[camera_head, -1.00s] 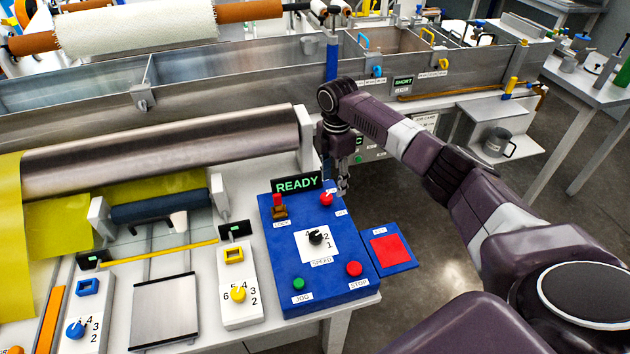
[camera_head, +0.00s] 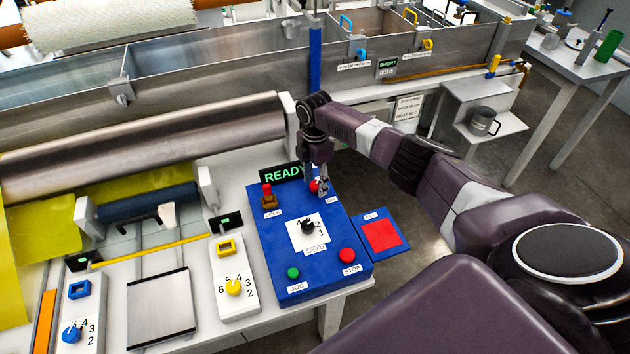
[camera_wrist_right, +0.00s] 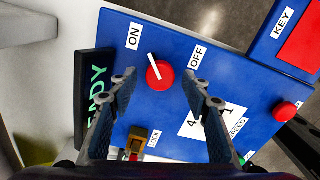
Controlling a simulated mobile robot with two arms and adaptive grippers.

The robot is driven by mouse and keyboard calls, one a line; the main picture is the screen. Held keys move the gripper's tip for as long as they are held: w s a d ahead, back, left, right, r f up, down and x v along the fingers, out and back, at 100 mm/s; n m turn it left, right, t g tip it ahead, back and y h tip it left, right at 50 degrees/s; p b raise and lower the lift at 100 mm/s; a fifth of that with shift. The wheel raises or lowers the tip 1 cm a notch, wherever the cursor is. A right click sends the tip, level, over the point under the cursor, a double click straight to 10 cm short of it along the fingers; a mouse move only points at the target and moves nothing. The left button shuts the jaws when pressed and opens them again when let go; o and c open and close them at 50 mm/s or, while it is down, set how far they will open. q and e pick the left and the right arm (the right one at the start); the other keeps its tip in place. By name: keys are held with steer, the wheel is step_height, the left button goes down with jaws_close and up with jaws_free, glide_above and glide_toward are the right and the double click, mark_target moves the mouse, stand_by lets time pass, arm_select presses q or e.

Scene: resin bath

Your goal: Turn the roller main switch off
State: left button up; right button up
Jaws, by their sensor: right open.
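The main switch (camera_wrist_right: 160,74) is a round red knob with a white pointer line, between the ON label (camera_wrist_right: 133,37) and the OFF label (camera_wrist_right: 198,57) on the blue control panel (camera_wrist_right: 175,45). The pointer's upper end leans toward ON. In the head view the red knob (camera_head: 315,185) is partly hidden by my right gripper. My right gripper (camera_head: 323,189) is open above the panel, pointing down. In the right wrist view its fingertips (camera_wrist_right: 159,77) appear on either side of the knob; contact cannot be told. My left gripper is out of view.
The READY display (camera_head: 283,173) is lit green behind the panel. A lock (camera_head: 267,198), speed dial (camera_head: 307,227), green JOG button (camera_head: 293,273) and red STOP button (camera_head: 347,255) stand on the panel. A blue key pad with a red square (camera_head: 382,235) lies at its right.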

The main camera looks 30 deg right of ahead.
steer(key=shift+c, duration=1.1)
steer(key=c, duration=0.9)
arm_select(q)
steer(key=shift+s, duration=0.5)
arm_select(e)
steer(key=shift+c, duration=0.2)
